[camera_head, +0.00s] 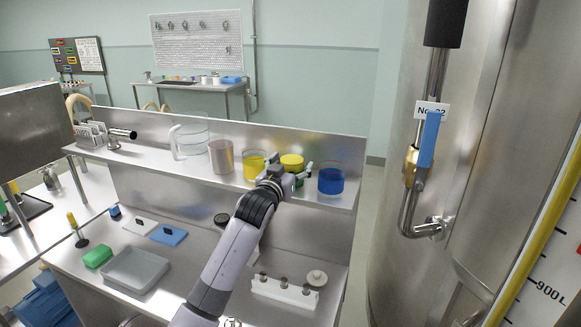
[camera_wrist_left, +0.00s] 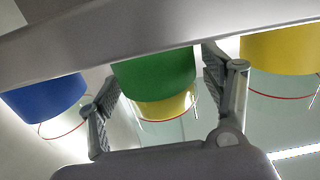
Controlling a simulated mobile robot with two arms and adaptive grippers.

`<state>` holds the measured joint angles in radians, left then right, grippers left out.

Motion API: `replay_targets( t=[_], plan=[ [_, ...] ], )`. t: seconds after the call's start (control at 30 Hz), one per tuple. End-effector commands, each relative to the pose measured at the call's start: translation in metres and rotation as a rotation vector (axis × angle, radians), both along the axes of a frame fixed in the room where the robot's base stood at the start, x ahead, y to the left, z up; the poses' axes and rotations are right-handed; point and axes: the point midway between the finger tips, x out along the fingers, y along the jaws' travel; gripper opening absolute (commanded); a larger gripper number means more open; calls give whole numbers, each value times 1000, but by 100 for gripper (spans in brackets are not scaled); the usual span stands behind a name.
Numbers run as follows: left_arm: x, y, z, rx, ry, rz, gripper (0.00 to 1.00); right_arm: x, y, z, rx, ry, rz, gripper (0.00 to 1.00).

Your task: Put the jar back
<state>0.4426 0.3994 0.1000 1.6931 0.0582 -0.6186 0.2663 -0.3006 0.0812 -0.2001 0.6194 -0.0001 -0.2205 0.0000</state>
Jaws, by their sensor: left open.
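The jar with a yellow lid (camera_head: 292,160) stands on the raised steel shelf, between the yellow beaker (camera_head: 254,166) and the blue beaker (camera_head: 331,180). My left gripper (camera_head: 287,174) is at the jar, its fingers open on either side; the gripper hides most of the jar's body. In the left wrist view the picture is upside down: the jar's green body (camera_wrist_left: 155,75) shows between the two open fingers (camera_wrist_left: 160,88), its yellow lid below. I cannot tell whether a finger touches it. My right gripper is not in view.
The lower bench holds a grey tray (camera_head: 136,270), a green block (camera_head: 98,256) and a white rack (camera_head: 284,291). A large steel vat (camera_head: 480,130) rises at the right.

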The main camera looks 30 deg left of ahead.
Motion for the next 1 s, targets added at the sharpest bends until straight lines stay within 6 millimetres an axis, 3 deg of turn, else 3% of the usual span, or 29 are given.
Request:
replay_targets(
  t=[0.27,0.7,1.0],
  plan=[
    [-21,-5,-1,1,0,0,73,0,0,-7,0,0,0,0],
    [-98,-24,0,0,-2,-1,73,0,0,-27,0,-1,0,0],
    [-117,-28,2,-1,0,1,73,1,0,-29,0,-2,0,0]
  ],
)
